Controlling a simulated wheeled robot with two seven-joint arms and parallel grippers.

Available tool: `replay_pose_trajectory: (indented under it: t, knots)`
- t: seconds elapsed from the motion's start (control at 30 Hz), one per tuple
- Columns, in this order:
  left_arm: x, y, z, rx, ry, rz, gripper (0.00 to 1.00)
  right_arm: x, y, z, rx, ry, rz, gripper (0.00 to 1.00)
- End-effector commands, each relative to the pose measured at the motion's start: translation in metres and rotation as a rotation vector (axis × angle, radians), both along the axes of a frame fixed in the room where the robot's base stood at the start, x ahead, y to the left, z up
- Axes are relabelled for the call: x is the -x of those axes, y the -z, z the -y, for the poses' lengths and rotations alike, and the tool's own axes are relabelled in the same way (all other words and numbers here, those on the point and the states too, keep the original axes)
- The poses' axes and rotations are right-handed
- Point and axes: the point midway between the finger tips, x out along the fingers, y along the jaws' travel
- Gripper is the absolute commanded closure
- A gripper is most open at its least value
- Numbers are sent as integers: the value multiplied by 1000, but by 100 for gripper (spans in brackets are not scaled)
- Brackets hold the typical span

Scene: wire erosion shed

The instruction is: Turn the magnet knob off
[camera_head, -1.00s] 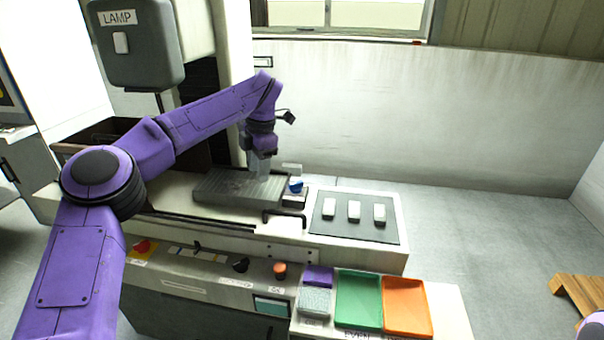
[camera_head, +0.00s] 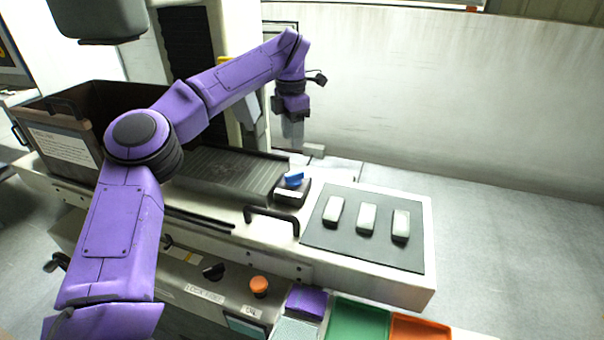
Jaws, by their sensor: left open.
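The blue knob (camera_head: 293,179) sits on a small dark block with a pale label at the right end of the grey ribbed plate (camera_head: 225,178) of the machine. My left arm reaches in over the plate, and its gripper (camera_head: 292,142) hangs with its grey fingers pointing down, above and behind the knob in the picture. The gripper is open, with nothing seen in it, and appears apart from the knob. The gap between its fingers is hard to make out from here. My right gripper is not in view.
A black handle (camera_head: 271,219) stands just in front of the knob. Three pale blocks lie on a dark mat (camera_head: 383,252) to the right. An orange button (camera_head: 259,287) and a black knob (camera_head: 213,272) are on the front panel. A brown bin (camera_head: 60,118) stands left.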

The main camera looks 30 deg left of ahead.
Motion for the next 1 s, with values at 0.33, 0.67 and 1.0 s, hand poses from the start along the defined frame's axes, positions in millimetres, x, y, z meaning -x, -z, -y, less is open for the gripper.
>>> replay_pose_trajectory:
  t: [0.33,0.67,1.0]
  knots:
    - [-1,51,2,2,6,-5,55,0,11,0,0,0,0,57]
    - [0,107,1,0,1,-1,55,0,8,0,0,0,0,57]
    - [0,113,0,0,-1,0,62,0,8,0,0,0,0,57]
